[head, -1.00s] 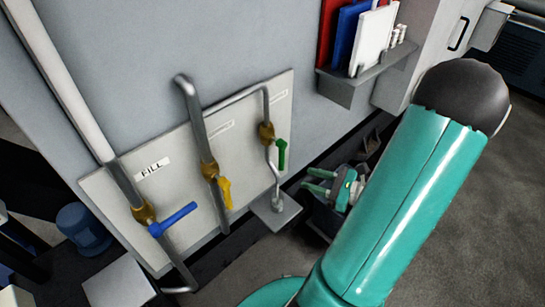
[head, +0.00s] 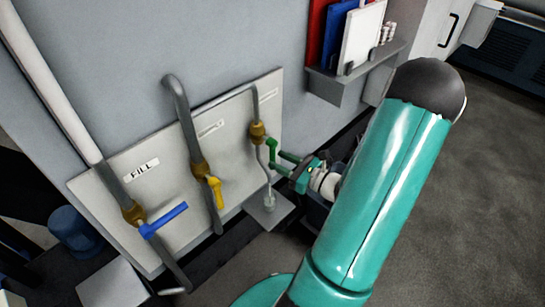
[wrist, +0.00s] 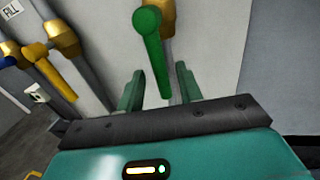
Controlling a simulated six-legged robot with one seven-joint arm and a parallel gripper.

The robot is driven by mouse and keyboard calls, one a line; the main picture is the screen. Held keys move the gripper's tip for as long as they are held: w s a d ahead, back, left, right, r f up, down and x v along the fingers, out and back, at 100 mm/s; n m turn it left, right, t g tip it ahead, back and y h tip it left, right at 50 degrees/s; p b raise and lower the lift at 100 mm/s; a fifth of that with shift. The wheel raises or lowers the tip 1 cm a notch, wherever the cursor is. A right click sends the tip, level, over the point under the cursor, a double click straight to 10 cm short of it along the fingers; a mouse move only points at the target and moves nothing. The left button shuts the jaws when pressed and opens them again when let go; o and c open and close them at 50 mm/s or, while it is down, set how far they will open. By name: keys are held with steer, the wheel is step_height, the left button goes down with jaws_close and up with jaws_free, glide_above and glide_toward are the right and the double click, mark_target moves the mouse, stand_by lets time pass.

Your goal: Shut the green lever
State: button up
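The green lever (head: 273,150) is on the brass valve of the rightmost pipe on the pale panel. It hangs down roughly along the pipe. In the wrist view the green lever (wrist: 153,55) runs from its round hub at the top down between my two fingers. My gripper (head: 279,162) is at the lever's lower end in the head view. The wrist view shows my gripper (wrist: 160,72) open, with a finger on each side of the lever and visible gaps. Whether either finger touches it is unclear.
A yellow lever (head: 215,191) lies along the middle pipe, left of the green one. A blue lever (head: 165,220) sticks out across the left pipe by the FILL label (head: 142,170). A shelf (head: 345,86) with coloured boards juts from the wall at upper right.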

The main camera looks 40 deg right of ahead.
mark_target(272, 157)
steer(key=shift+x, duration=1.75)
jaws_close()
